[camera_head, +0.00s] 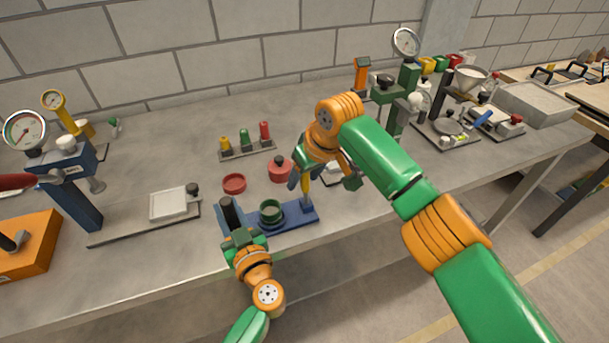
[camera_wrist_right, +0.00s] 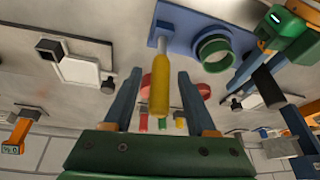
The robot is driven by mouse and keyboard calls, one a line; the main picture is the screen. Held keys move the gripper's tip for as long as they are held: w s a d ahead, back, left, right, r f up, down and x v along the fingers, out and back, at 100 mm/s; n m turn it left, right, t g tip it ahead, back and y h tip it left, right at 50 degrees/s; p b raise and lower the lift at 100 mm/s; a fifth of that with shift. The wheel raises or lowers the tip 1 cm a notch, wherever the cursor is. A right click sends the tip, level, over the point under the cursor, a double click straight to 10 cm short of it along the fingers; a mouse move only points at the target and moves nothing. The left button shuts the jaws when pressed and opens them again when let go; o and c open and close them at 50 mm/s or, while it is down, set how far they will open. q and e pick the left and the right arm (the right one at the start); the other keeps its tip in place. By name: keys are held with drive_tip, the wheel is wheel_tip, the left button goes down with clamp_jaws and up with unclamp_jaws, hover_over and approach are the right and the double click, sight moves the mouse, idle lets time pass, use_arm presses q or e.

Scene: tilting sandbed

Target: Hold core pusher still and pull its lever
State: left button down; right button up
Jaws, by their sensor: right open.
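The core pusher has a blue base (camera_head: 300,213) on the bench with a green ring (camera_head: 271,209) on it. Its lever has a yellow handle (camera_head: 305,193) and stands up at the right end. It also shows in the right wrist view (camera_wrist_right: 158,92), between the fingers of my right gripper (camera_wrist_right: 159,76), which is open with a gap on both sides. My left gripper (camera_head: 238,235) is at the left end of the pusher, by a dark grip (camera_wrist_right: 268,86).
A red dish (camera_head: 234,183) and a red lidded pot (camera_head: 281,170) stand just behind. A rack (camera_head: 247,151) of coloured plugs is farther back. A blue gauge stand (camera_head: 72,185) is at left, a green gauge stand (camera_head: 402,93) at back right. The front bench edge is close.

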clamp_jaws()
idle(1.3)
